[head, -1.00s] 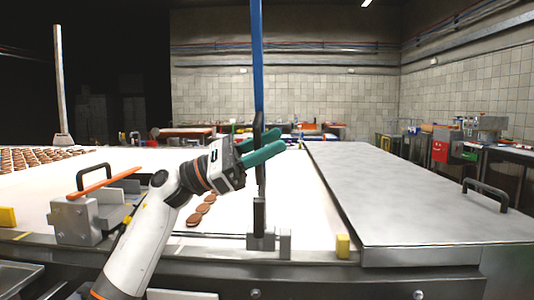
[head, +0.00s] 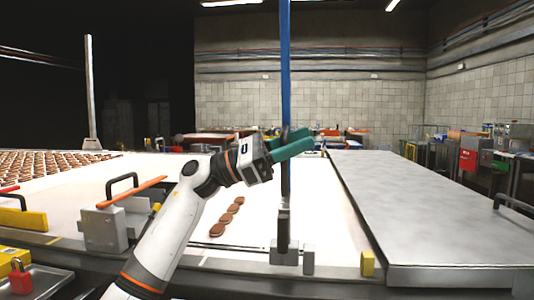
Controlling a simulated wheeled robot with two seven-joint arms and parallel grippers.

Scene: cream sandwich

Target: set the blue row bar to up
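The blue row bar (head: 285,70) stands upright, blue above and dark grey below, rising from a metal bracket (head: 286,254) at the near edge of the white conveyor. My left gripper (head: 294,141) reaches in from the left at mid height, level with the bar's dark lower section. One teal finger crosses in front of the bar, and the other shows higher up, partly hidden. Whether the fingers press on the bar or are apart around it cannot be told. My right gripper is out of view.
An orange bar (head: 132,194) lies low at the left above a metal block. Several brown biscuits (head: 226,217) lie in a row on the white belt (head: 330,205). A grey metal cover (head: 420,210) with a black handle fills the right. A yellow block (head: 367,264) sits at the near edge.

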